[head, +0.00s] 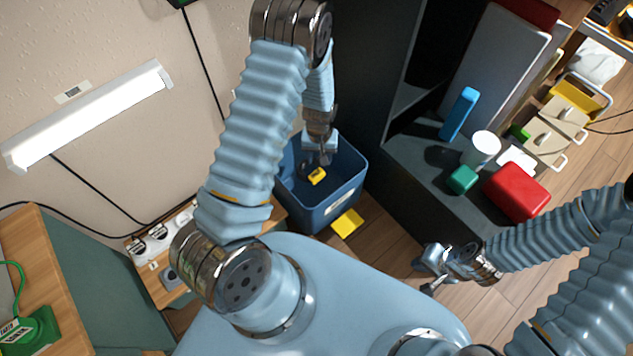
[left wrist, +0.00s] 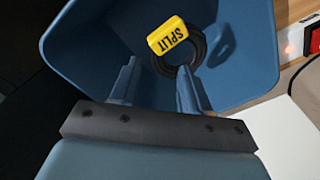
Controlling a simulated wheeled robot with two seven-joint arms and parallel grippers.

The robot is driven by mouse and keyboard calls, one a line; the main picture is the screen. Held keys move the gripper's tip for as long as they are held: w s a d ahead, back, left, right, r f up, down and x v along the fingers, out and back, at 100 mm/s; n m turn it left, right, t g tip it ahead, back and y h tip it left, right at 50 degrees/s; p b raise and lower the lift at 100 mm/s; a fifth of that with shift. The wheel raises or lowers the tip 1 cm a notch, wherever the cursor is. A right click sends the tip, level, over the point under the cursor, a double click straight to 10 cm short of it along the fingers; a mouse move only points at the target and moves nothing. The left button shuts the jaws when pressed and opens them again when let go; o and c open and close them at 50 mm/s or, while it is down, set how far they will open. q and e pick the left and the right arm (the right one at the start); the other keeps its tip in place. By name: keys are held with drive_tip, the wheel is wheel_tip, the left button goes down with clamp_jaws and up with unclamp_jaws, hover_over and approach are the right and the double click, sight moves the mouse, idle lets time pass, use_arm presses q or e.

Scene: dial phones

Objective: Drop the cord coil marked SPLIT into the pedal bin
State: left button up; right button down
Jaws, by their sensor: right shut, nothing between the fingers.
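The blue open-topped bin (head: 350,185) stands on the floor, with a pale label on its front and a flat yellow piece (head: 347,223) at its foot. A black cord coil (left wrist: 203,46) with a yellow tag reading SPLIT (left wrist: 173,42) is inside the bin; the tag also shows in the head view (head: 317,176). My left gripper (head: 324,158) points down into the bin. Its two fingers (left wrist: 158,80) are apart, with the coil beyond their tips and nothing visibly clamped. My right gripper (head: 425,270) is shut and empty, right of the bin.
A dark cabinet (head: 405,190) stands right of the bin, with a red box (head: 517,191), green block (head: 463,179), white cup (head: 482,148) and blue upright block (head: 459,113). A wooden desk with a green phone (head: 32,330) is at left.

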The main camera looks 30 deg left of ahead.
use_arm(q)
drive_tip(key=shift+o, duration=0.9)
wheel_tip(320, 180, up, 14)
drive_tip(key=p, duration=0.1)
drive_tip(key=shift+p, duration=0.3)
drive_tip(key=shift+f, duration=0.1)
drive_tip(key=shift+d, duration=0.1)
